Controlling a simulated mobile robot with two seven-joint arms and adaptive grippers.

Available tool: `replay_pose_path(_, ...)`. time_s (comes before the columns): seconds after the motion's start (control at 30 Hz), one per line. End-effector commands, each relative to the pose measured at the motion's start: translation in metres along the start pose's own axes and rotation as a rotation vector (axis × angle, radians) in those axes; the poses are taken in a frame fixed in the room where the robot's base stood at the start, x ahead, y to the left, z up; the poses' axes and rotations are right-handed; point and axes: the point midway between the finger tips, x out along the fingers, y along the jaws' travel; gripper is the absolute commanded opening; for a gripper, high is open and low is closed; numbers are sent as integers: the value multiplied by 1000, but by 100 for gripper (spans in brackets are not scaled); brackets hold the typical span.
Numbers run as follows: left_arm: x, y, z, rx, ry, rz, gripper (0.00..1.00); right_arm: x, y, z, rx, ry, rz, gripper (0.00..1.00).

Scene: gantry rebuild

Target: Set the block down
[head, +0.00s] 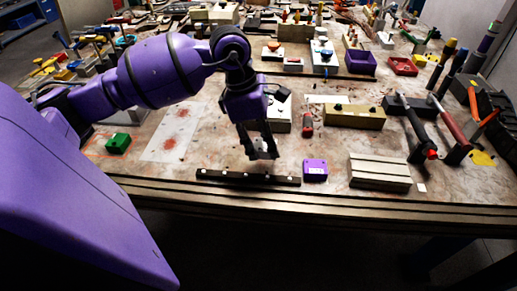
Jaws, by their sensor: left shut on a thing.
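My left gripper (261,152) reaches down over the front middle of the workbench, fingers pointing down. It is shut on the block, which is small and mostly hidden between the dark fingers, so its shape and colour are hard to tell. The fingertips are just behind a dark bar with light dots (248,178); I cannot tell whether what they hold touches the bench. A purple block (315,170) sits to the right, apart from the gripper. A green block (118,143) sits at the left. My right gripper is not in view.
The workbench (220,155) has a grooved light block (380,171) and hammers (457,132) at right. A beige box (354,116) and a red-and-dark tool (307,124) stand behind. Bins and many tools crowd the back. Bare bench lies left of the gripper, around a stained sheet (172,135).

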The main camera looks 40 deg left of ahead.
Motion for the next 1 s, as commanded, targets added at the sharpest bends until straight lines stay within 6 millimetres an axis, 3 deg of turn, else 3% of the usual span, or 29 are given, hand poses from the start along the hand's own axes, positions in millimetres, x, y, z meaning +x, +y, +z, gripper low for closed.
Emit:
replay_pose_path(0.27, 14, 10, -14, -1, 0, -1, 10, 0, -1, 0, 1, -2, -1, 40)
replay_pose_path(0.5, 44, 12, -24, -1, -1, 0, 10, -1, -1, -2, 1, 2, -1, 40)
replay_pose_path(0.87, 49, 12, -26, 0, 1, 0, 10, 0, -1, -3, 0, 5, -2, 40)
replay_pose_path(0.9, 50, 12, -26, 0, 1, 0, 40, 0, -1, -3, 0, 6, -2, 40)
replay_pose_path(1.0, 48, 12, -26, 0, 0, 1, 46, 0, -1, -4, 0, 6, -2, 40)
